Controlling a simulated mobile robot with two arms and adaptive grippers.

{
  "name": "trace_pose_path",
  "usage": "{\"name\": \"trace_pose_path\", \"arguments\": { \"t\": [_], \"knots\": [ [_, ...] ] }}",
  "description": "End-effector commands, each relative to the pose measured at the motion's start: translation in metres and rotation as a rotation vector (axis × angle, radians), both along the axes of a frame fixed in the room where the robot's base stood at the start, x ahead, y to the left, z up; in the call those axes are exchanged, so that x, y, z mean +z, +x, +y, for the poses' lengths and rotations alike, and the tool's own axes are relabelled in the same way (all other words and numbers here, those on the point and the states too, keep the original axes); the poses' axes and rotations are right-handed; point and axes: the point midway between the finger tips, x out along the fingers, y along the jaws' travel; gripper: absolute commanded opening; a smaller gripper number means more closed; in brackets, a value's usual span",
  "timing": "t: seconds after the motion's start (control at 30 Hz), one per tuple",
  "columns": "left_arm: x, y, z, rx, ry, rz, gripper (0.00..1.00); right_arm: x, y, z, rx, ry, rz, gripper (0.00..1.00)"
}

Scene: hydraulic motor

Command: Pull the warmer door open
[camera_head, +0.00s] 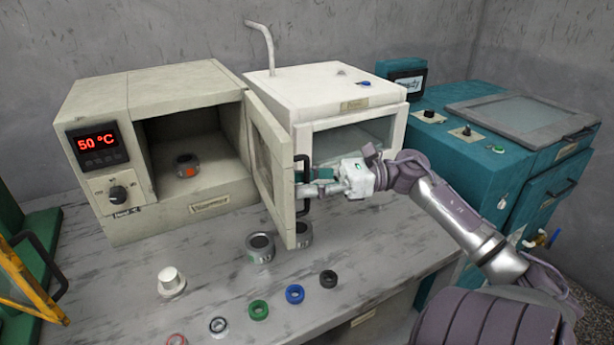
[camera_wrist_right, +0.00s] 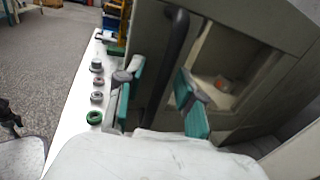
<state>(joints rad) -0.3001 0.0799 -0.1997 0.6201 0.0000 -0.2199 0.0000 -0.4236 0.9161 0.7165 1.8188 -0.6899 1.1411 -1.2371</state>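The warmer (camera_head: 120,83) is the beige box on the left with a red "50 °C" display. Its door (camera_head: 267,160) is swung wide open on the right side of its opening, so the inside shows, with a small dark-and-orange part (camera_head: 186,165) in it. The door's black handle (camera_head: 303,188) also shows in the right wrist view (camera_wrist_right: 171,60). My right gripper (camera_head: 318,182) is at this handle. In the wrist view its two teal-padded fingers (camera_wrist_right: 160,103) stand apart, with the handle between them. My left gripper is not in view.
A white oven-like box (camera_head: 290,88) stands close behind the door and my right gripper. A teal machine (camera_head: 470,160) is at the right. Metal cans (camera_head: 260,248), a white knobbed part (camera_head: 171,282) and several rings (camera_head: 294,294) lie on the grey table (camera_head: 110,290) in front.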

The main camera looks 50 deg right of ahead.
Motion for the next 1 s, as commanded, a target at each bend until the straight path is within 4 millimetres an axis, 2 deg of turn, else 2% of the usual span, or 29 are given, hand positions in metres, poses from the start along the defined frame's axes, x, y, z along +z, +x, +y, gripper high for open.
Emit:
{"name": "trace_pose_path", "arguments": {
  "t": [0.17,0.5,0.7,1.0],
  "knots": [
    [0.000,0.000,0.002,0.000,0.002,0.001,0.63,0.000,-0.005,-0.007,-0.002,0.001,0.001,0.37],
    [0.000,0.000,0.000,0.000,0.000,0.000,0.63,-0.001,-0.046,-0.062,-0.005,0.003,0.000,0.37],
    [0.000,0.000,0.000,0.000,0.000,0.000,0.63,0.000,-0.066,-0.087,-0.002,0.001,0.001,0.37],
    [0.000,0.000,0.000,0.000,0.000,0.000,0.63,0.000,-0.073,-0.096,-0.001,0.000,0.000,0.37]
  ]
}}
